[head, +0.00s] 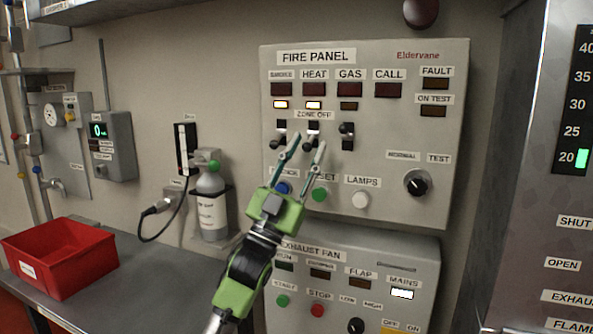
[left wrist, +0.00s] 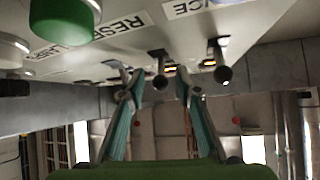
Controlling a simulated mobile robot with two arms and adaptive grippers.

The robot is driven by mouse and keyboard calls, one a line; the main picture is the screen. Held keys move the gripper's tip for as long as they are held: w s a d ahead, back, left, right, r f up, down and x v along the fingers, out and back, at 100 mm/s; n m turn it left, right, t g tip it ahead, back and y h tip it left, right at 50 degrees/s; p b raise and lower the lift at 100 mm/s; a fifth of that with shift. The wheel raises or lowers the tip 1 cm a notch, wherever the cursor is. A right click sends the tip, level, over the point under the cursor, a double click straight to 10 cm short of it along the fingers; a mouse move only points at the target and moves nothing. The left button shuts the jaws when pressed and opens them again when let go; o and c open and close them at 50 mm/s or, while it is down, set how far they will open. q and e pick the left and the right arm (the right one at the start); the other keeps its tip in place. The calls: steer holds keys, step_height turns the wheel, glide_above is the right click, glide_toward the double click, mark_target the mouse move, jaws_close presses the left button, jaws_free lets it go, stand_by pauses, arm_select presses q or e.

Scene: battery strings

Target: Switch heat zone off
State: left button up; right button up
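The grey fire panel (head: 405,138) is on the wall. Its heat zone-off switch (head: 308,146) has its lever pointing down, and the amber lamp (head: 313,105) above it is lit. The smoke zone switch (head: 275,143) also points down, with its lamp lit. The gas zone switch (head: 346,128) points up, with its lamp dark. My left gripper (head: 306,148) is open at the heat switch, one finger to each side. In the left wrist view a dark lever (left wrist: 160,82) stands between the open fingertips (left wrist: 155,75). Contact cannot be told. My right gripper is not in view.
Below the switches are a blue button (head: 283,188), a green reset button (head: 320,194), a white lamps button (head: 361,199) and a rotary knob (head: 417,182). An exhaust fan panel (head: 425,262) is underneath. A red bin (head: 60,257) and a bottle (head: 212,205) are left.

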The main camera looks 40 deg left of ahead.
arm_select(q)
steer(key=v, duration=1.1)
